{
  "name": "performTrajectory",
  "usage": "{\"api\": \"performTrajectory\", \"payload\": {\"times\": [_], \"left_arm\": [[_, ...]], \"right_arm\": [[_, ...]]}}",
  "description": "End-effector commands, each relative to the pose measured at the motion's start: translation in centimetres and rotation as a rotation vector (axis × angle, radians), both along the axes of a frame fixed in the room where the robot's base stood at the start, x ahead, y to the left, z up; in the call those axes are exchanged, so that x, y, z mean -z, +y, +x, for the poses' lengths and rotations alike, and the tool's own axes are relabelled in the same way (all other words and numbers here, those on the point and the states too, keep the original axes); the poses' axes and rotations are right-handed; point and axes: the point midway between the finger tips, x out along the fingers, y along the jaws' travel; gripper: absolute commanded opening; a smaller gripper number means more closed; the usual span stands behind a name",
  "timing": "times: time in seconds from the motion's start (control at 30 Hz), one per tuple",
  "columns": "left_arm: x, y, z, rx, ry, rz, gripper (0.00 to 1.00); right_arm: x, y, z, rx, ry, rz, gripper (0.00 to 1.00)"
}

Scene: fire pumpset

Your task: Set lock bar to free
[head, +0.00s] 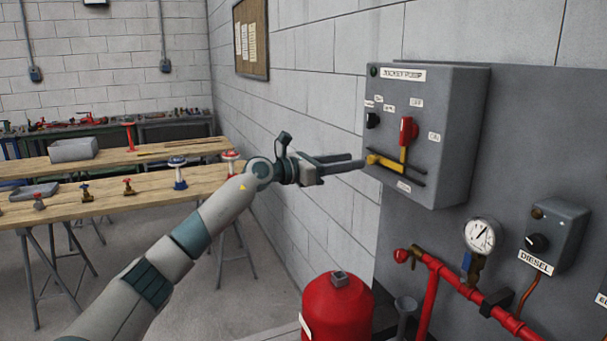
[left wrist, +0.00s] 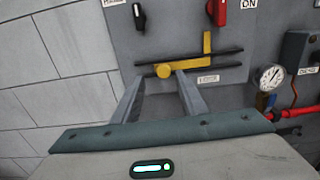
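The yellow lock bar (head: 387,163) is on the front of the grey jockey pump box (head: 460,130). It has a round knob at its left end and an upright arm at its right, and lies along dark horizontal rails. In the left wrist view the lock bar (left wrist: 207,45) shows its knob just beyond and between my fingertips. My left gripper (head: 358,163) is open with its fingers pointing at the knob; it also shows in the left wrist view (left wrist: 160,78). I cannot tell whether the fingers touch the knob. My right gripper is not in view.
A red switch handle (head: 408,130) sits just above the lock bar, with a black knob (head: 372,120) to its left. Below are a red tank (head: 338,308), a red pipe (head: 430,300) and a gauge (head: 479,236). A wooden table (head: 110,193) with valves stands at the left.

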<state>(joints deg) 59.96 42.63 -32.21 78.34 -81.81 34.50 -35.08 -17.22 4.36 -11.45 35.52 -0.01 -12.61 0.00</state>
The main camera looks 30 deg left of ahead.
Motion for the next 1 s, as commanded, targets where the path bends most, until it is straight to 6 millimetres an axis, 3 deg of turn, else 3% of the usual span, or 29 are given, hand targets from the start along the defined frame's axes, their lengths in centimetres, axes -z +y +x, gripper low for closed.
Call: {"api": "performTrajectory", "payload": {"times": [0.2,0.53,0.73,1.0], "left_arm": [[0.5,2.7,-3.6,-0.003,-0.001,0.005,0.39],[0.3,6.4,-8.5,-0.005,0.000,0.002,0.39],[0.1,7.6,-10.1,-0.005,-0.001,0.001,0.39],[-0.1,7.8,-10.5,-0.004,-0.001,0.000,0.39]], "right_arm": [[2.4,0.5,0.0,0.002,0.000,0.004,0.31],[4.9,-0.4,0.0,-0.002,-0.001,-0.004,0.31],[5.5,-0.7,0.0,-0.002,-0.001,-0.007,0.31],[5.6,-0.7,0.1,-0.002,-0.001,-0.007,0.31]]}}
